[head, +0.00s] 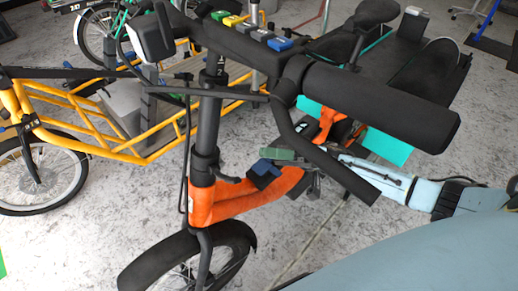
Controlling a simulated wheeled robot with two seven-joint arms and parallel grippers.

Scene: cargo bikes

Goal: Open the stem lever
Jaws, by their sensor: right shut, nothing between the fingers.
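An orange bike frame (240,198) stands in front of me with a tall black stem (207,125) rising to the handlebar. A small dark lever (228,178) sticks out to the right at the foot of the stem, and I take it for the stem lever. It looks tilted close beside the stem; its exact position is hard to tell. My right gripper (281,163) comes in from the right under the handlebar. It is shut and empty, to the right of the lever and apart from it in the picture. My left gripper is not in view.
The thick black handlebar grip (380,100) and a brake lever (330,165) hang over my right arm. A row of coloured blocks (250,32) sits on top of the bar. A yellow cargo bike (95,135) stands behind at left.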

